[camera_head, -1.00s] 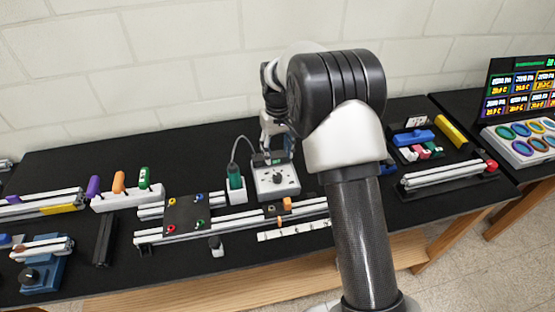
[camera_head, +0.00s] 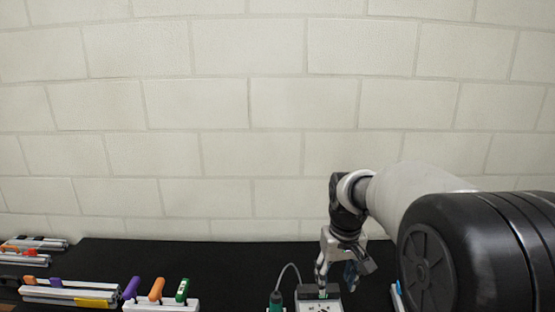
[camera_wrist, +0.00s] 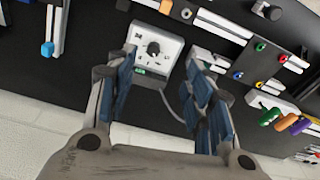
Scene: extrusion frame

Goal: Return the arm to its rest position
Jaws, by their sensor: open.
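My gripper (camera_head: 338,262) hangs from the arm at the lower right of the head view, above the back of the black table. In the wrist view my gripper (camera_wrist: 152,90) shows two blue-padded fingers spread apart with nothing between them. A white box with a black knob (camera_wrist: 155,47) lies beyond the fingertips. In the head view this box (camera_head: 312,304) is cut by the bottom edge, close below the gripper. The black and white arm covers the right side of the head view.
Purple, orange and green handles (camera_head: 157,289) stand in a white rack farther left. Aluminium rails (camera_head: 70,292) lie at the far left. A pale brick wall (camera_head: 220,120) rises behind the table (camera_head: 230,262).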

